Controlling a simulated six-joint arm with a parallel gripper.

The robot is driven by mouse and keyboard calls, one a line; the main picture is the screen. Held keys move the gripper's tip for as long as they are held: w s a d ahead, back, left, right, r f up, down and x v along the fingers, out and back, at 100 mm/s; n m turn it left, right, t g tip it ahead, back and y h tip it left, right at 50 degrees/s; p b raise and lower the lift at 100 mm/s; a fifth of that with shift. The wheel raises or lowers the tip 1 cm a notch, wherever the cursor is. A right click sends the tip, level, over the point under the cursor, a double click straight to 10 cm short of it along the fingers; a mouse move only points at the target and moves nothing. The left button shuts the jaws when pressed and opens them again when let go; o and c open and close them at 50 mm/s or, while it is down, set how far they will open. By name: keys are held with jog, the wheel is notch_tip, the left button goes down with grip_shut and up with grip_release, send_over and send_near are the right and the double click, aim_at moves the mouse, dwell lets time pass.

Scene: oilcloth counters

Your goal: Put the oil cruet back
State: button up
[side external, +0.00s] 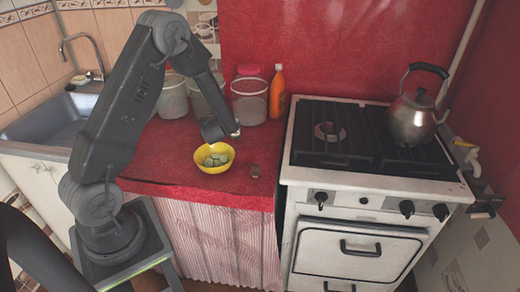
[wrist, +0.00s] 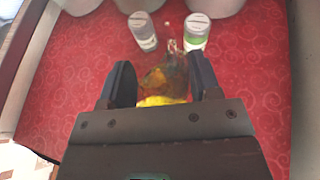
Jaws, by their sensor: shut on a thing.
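The oil cruet (wrist: 168,74) shows in the wrist view as clear glass with amber oil, between my gripper's (wrist: 160,72) two dark fingers. My gripper is shut on it. Its narrow neck points toward the back of the counter. In the side view my gripper (side external: 224,132) hangs above the yellow bowl (side external: 203,166), and the cruet is mostly hidden behind it. The bowl holds pale green slices and sits near the counter's front edge. A strip of the yellow bowl (wrist: 160,101) shows below the cruet in the wrist view.
Two small pale-lidded jars, one left (wrist: 143,32) and one right (wrist: 195,33), stand just beyond the cruet. Large containers (side external: 249,100) and an orange bottle (side external: 277,93) line the wall. The stove (side external: 375,200) bounds the right.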

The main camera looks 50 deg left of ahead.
jog(key=w+a+r+m+t+h, duration=0.1)
jog(key=w+r+m+t+h, duration=0.15)
jog(key=w, duration=0.25)
jog(key=shift+m, duration=0.25)
jog(key=w+d+f, duration=0.2)
jog(key=w, duration=0.1)
jog(key=w+d+f, duration=0.2)
jog(key=w+f, duration=0.1)
jog(key=w+d+f, duration=0.2)
jog(key=w, duration=0.1)
jog(key=shift+d+f, duration=0.35)
jog(key=shift+f, duration=2)
jog(key=o, duration=1)
jog(key=shift+f, duration=0.1)
jog(key=shift+o, duration=0.2)
